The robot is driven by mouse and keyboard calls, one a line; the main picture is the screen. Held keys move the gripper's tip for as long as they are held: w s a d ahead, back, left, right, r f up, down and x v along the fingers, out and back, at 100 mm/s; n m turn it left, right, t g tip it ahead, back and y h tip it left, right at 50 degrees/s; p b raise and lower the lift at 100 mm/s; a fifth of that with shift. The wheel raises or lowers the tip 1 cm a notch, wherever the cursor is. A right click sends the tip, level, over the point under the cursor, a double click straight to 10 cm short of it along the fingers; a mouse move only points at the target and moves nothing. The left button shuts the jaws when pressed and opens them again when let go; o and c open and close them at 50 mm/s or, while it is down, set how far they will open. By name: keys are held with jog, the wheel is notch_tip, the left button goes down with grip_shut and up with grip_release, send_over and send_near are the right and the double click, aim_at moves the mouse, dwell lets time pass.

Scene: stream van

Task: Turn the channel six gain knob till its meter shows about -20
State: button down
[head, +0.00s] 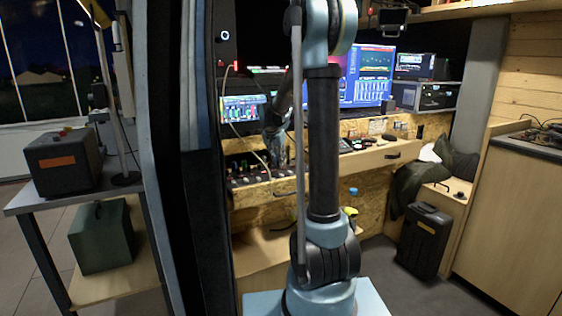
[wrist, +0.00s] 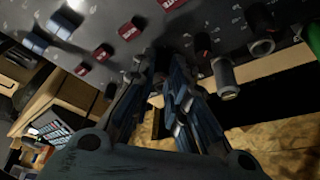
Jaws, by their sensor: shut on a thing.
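In the wrist view my gripper (wrist: 162,68) points up at a grey control panel (wrist: 185,22), its fingers close together around a dark knob at the panel's edge. The fingers mostly hide that knob, and I cannot read its channel number or setting. In the head view my gripper (head: 276,160) is small, down at the mixer (head: 252,178) on the wooden desk, partly behind my arm. A large monitor (head: 374,78) shows coloured meter bars, and a smaller screen (head: 242,112) shows more. Their numbers are too small to read.
A black case (head: 424,242) stands on the floor at right. A dark post stands left of my arm.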

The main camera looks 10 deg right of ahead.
jog(key=shift+a, duration=0.2)
dwell(0.3)
jog(key=c, duration=1.6)
grip_release()
jog(key=shift+c, duration=0.2)
jog(key=shift+o, duration=0.3)
jog(key=shift+d, duration=0.1)
jog(key=v, duration=1.2)
jog(key=shift+f, duration=0.15)
